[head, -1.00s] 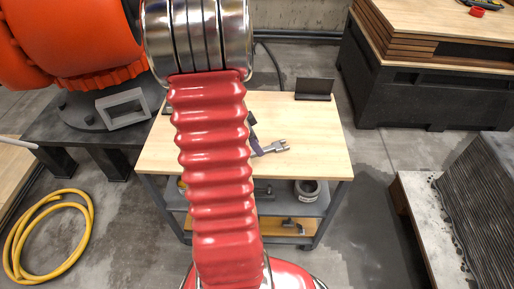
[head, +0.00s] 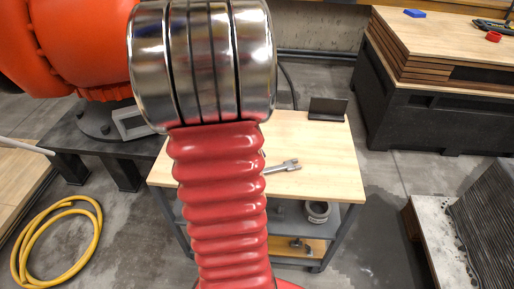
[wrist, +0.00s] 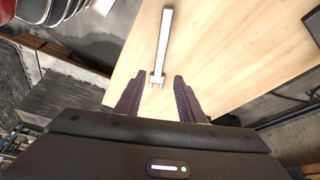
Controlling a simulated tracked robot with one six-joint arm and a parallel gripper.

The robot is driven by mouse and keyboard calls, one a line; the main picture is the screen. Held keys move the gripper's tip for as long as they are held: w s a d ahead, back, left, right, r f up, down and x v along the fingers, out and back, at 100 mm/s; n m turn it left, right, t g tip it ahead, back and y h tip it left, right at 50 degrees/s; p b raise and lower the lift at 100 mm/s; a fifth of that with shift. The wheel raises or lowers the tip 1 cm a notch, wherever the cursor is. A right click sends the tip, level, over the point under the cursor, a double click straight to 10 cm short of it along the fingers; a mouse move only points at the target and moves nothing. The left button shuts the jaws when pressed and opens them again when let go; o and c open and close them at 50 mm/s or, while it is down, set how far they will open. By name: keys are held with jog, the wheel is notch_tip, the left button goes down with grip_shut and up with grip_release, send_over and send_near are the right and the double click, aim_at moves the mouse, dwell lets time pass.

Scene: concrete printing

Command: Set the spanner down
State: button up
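The grey metal spanner (head: 284,167) shows in the head view on the light wooden top of the cart (head: 320,150), its forked end pointing right. Its left part is hidden behind my red arm. In the wrist view the spanner (wrist: 164,42) appears to lie flat on the wood, its near end just between the fingertips. My gripper (wrist: 157,80) has its two dark fingers spread, with a gap on each side of the spanner. In the head view my arm hides the gripper.
A dark angled holder (head: 327,109) stands at the back right of the cart top. A grey ring (head: 317,211) sits on the shelf below. A black crate (head: 440,105) with boards stands at the right. The right part of the cart top is clear.

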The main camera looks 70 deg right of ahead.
dwell(0.6)
jog(key=w+a+r+n+t, duration=0.1)
jog(key=w+a+r+n, duration=0.25)
jog(key=w+a, duration=0.2)
jog(key=w+a+r+n+t+h, duration=0.1)
jog(key=w+a+r+n+t, duration=0.1)
jog(key=w+a+n, duration=0.4)
jog(key=w+a+r+n+t, duration=0.1)
jog(key=w+a+r+n, duration=0.25)
jog(key=a, duration=0.35)
jog(key=a+r+n+t+y, duration=0.1)
jog(key=a+r+n+t, duration=0.1)
jog(key=a+n, duration=0.6)
jog(key=a+r+n+t+y, duration=0.2)
jog(key=a+n, duration=0.6)
jog(key=a, duration=1)
jog(key=shift+w+r+t+y, duration=0.2)
jog(key=shift+w+t+y, duration=0.1)
jog(key=shift+t, duration=0.3)
